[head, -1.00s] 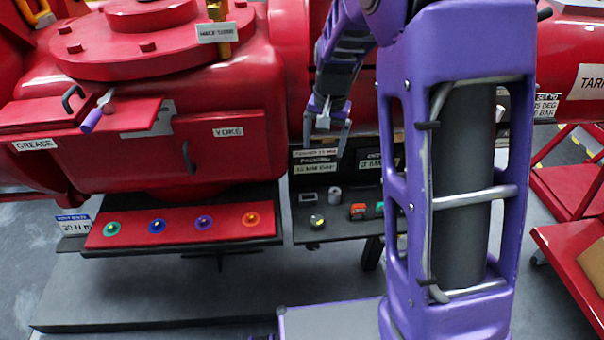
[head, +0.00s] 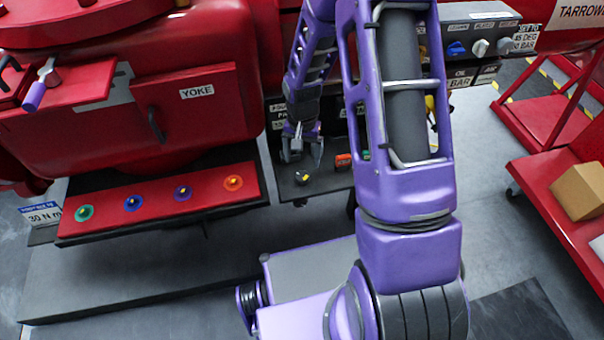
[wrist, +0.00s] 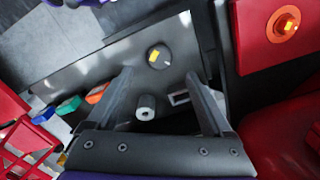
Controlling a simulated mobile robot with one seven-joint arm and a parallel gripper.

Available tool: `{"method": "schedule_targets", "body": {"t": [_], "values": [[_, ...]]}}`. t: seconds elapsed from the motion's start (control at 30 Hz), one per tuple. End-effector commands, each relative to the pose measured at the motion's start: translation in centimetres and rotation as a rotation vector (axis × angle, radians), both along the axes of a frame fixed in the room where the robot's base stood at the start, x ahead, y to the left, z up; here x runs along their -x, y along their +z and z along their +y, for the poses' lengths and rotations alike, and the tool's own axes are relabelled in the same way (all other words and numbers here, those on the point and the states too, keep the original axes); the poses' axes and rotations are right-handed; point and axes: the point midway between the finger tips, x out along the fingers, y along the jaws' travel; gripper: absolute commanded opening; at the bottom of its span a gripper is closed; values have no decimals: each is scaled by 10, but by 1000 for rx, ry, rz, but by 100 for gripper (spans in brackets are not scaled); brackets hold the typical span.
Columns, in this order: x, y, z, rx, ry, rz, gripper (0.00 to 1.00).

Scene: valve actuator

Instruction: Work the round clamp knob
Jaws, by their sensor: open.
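A round dark knob with a yellow mark (head: 301,178) sits on the grey shelf (head: 315,187) below the red vessel. I take it for the clamp knob, though no label on it is readable. It also shows in the wrist view (wrist: 159,57), just beyond my fingertips. My gripper (head: 304,163) is open and empty above the shelf, close to the knob. In the wrist view its fingers (wrist: 160,76) spread on either side of a small pale cylinder (wrist: 146,107), lower in the picture than the knob. I cannot tell the exact height gap.
An orange block (head: 343,161) stands right of the knob, with green and blue ones beside it in the wrist view. A red panel with several coloured knobs (head: 160,205) lies to the left. A labelled backboard rises behind the shelf. A red cart (head: 560,190) stands right.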

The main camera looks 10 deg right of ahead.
Motion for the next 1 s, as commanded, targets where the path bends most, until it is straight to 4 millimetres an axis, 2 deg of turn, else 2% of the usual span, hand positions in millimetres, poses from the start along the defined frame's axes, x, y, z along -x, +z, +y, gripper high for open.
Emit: {"method": "schedule_targets", "body": {"t": [0.03, 0.1, 0.3, 0.5, 0.8, 1.0], "values": [[1, -14, 0, -1, 2, 3, 85], [1, -29, 0, -1, 1, 3, 85], [0, -61, 0, 0, 1, 1, 85], [-1, -75, 0, 0, 1, -2, 85], [-1, -76, 0, 0, 1, -2, 85], [-1, -76, 0, 0, 1, -2, 49]]}}
